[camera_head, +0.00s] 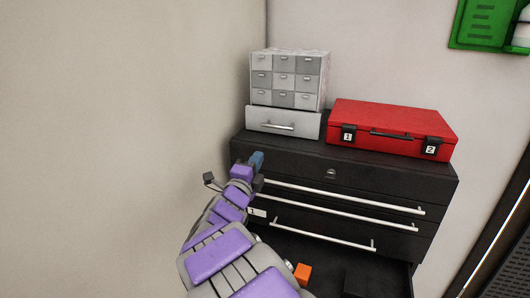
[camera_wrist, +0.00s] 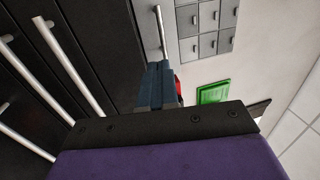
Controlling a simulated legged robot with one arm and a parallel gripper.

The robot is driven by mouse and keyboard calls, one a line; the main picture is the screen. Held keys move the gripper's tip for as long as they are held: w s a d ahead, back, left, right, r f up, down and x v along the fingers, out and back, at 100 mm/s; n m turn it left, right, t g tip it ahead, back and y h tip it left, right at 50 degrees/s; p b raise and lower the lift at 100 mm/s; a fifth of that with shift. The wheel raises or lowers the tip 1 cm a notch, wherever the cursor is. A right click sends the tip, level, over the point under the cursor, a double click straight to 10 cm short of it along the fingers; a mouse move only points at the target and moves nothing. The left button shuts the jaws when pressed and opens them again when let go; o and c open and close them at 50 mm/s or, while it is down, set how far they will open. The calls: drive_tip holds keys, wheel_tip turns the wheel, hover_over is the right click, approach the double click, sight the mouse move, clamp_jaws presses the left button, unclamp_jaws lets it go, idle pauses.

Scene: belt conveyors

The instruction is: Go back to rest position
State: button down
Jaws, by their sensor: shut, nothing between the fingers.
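My arm, purple and grey, reaches up from the bottom of the head view. My gripper (camera_head: 256,161) has blue-grey fingers and is in front of the left part of the black drawer cabinet (camera_head: 300,160), near its top edge. In the wrist view my gripper (camera_wrist: 160,78) shows its fingers together, with nothing seen between them. The wrist picture is turned on its side. Whether the fingers touch the cabinet front cannot be told.
A small grey drawer organizer (camera_head: 289,80) and a red toolbox (camera_head: 390,128) stand on the cabinet. The cabinet's bottom drawer is open, with an orange cube (camera_head: 302,274) inside. Walls stand close on the left and behind. A green panel (camera_head: 487,25) hangs upper right.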

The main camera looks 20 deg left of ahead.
drive_tip(key=s+d+f+n+g+y, duration=0.35)
drive_tip(key=d+n+g, duration=0.2)
drive_tip(key=d, duration=0.25)
drive_tip(key=s+d+f+n+g+y, duration=0.2)
drive_tip(key=s+d+f+n+g, duration=0.15)
drive_tip(key=d+n, duration=0.3)
drive_tip(key=s+d+f+n+g+h, duration=0.1)
drive_tip(key=s+d+f+n+g, duration=0.1)
drive_tip(key=s+d, duration=0.5)
drive_tip(key=s+d+f+n+g+h, duration=0.1)
drive_tip(key=s+d+f+g, duration=0.3)
drive_tip(key=s, duration=1.5)
drive_tip(key=s+d+f+n+g+h, duration=0.1)
drive_tip(key=s+d+f+n+g, duration=0.2)
drive_tip(key=s+d+g, duration=0.4)
drive_tip(key=s+d, duration=0.3)
drive_tip(key=s, duration=0.4)
drive_tip(key=shift+d+n+h, duration=0.15)
drive_tip(key=shift+n+h, duration=0.2)
drive_tip(key=shift+n, duration=0.05)
drive_tip(key=shift+w+f, duration=0.1)
